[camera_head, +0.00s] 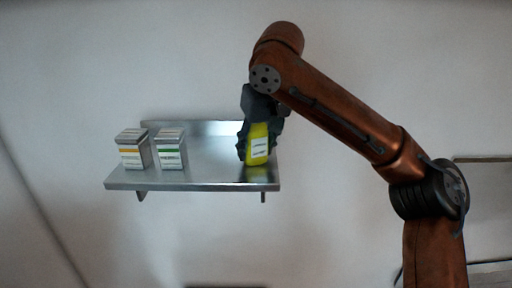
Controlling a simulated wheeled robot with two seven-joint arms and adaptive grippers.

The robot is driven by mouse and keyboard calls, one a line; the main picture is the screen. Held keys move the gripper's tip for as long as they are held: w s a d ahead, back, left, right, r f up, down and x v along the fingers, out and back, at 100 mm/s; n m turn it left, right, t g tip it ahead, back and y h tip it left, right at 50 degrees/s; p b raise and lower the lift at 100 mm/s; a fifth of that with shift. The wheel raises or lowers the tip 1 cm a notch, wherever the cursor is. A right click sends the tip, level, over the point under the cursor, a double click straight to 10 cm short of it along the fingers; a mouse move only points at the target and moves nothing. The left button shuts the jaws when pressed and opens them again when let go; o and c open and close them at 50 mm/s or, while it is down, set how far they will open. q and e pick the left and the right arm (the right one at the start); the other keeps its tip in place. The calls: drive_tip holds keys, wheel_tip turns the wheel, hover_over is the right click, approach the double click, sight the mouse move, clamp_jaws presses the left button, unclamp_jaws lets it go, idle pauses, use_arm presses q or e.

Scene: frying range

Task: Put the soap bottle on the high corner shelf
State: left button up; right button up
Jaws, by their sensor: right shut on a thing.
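The soap bottle (258,148) is yellow with a white label. It is upright at the right end of the metal wall shelf (208,172). Its base appears to be at the shelf surface, but I cannot tell whether it touches. My right gripper (252,134) comes down from above and is shut on the bottle, hiding its top and left side. My left gripper is not in view.
Two small boxes stand on the left part of the shelf: one with a yellow stripe (133,152) and one with a green stripe (171,152). Bare shelf lies between them and the bottle. A plain wall is behind.

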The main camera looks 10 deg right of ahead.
drive_tip(key=shift+a+f, duration=0.1)
drive_tip(key=o, duration=1.2)
drive_tip(key=shift+w, duration=0.1)
drive_tip(key=shift+o, duration=0.9)
drive_tip(key=shift+r, duration=0.4)
drive_tip(key=v, duration=1.1)
drive_tip(key=shift+s+r, duration=0.15)
drive_tip(key=shift+s, duration=0.1)
